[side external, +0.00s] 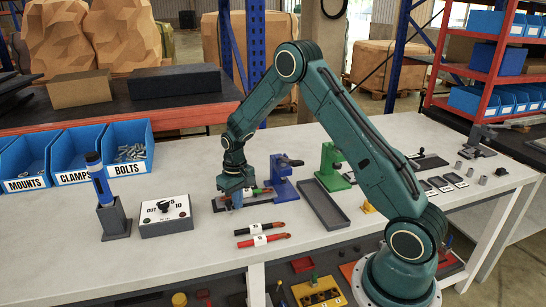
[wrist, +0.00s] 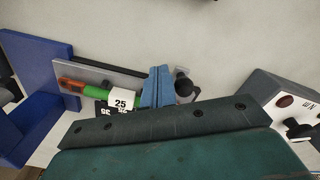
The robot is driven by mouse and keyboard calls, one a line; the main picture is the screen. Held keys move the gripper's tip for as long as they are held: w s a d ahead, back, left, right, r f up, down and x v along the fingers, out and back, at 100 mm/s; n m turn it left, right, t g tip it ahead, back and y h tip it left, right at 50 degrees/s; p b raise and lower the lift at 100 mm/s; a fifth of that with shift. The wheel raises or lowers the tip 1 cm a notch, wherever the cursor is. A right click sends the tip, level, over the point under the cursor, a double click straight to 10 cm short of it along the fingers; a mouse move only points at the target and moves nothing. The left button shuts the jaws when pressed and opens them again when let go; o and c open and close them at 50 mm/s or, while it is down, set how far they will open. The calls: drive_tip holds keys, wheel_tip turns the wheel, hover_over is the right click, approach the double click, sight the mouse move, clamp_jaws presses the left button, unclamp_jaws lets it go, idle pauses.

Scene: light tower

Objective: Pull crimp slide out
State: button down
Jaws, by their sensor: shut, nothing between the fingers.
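The blue crimp stand (side external: 283,181) stands on the bench right of my gripper (side external: 236,203); it also shows at the left of the wrist view (wrist: 45,85). A low dark slide base (side external: 262,199) runs left from the stand. In the wrist view a grey plate and a dark rail (wrist: 120,66) extend from the stand toward a black round knob (wrist: 187,87). My gripper, with light-blue fingers (wrist: 158,75), is shut and empty beside the knob; contact cannot be told. A green cable piece labelled 25 (wrist: 120,101) with a copper-coloured end lies along the slide, partly behind my fingers.
A grey box with a dial (side external: 165,214) stands left of my gripper. Red and black labelled cables (side external: 262,240) lie in front. A green press (side external: 333,165) and an empty dark tray (side external: 325,206) are to the right. Blue bins (side external: 130,147) line the back left.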

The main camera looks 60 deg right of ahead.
drive_tip(key=shift+w+a, duration=0.5)
drive_tip(key=shift+a, duration=0.05)
idle(0.7)
drive_tip(key=shift+d+r, duration=0.1)
drive_tip(key=shift+r, duration=0.05)
drive_tip(key=shift+s+d+r, duration=0.25)
drive_tip(key=shift+s+r, duration=0.05)
drive_tip(key=shift+r, duration=0.15)
drive_tip(key=shift+s+d+r, duration=0.25)
drive_tip(key=shift+r, duration=0.15)
drive_tip(key=shift+r, duration=0.1)
drive_tip(key=shift+r, duration=2.4)
drive_tip(key=shift+r, duration=0.1)
wheel_tip(320, 180, up, 14)
drive_tip(key=shift+f, duration=0.2)
